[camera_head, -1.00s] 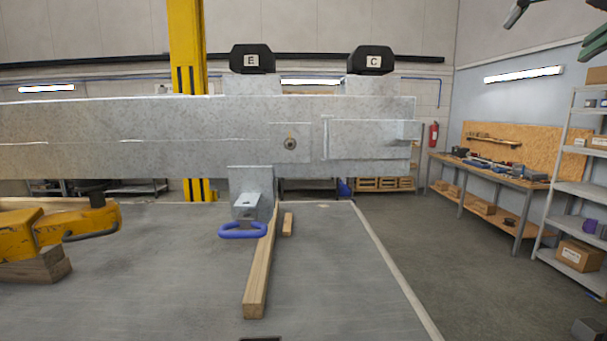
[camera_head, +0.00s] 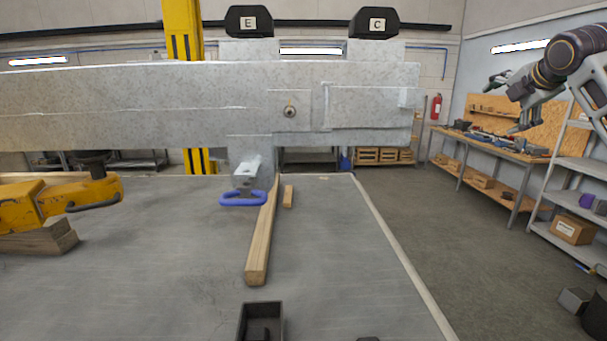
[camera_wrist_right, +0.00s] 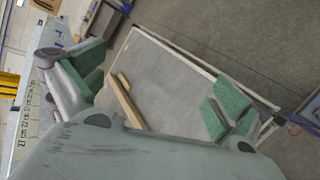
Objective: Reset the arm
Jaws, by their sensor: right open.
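My right gripper (camera_head: 503,106) is at the upper right in the head view, on the dark arm coming in from the right edge. It is open and empty, in the air to the right of the grey trailer beam (camera_head: 200,105). In the right wrist view the open gripper (camera_wrist_right: 157,82) shows its two green finger pads wide apart with nothing between them. The grey table (camera_head: 340,245) and a wooden bar (camera_head: 263,240) show beyond the fingers. My left gripper is in neither view.
A blue ring-shaped handle (camera_head: 243,199) sits below the beam, beside the wooden bar. A yellow clamp-like part (camera_head: 60,200) rests on wood blocks at left. A black open box (camera_head: 260,322) is at the front. A shelf (camera_head: 568,190) and a workbench (camera_head: 490,152) stand at right.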

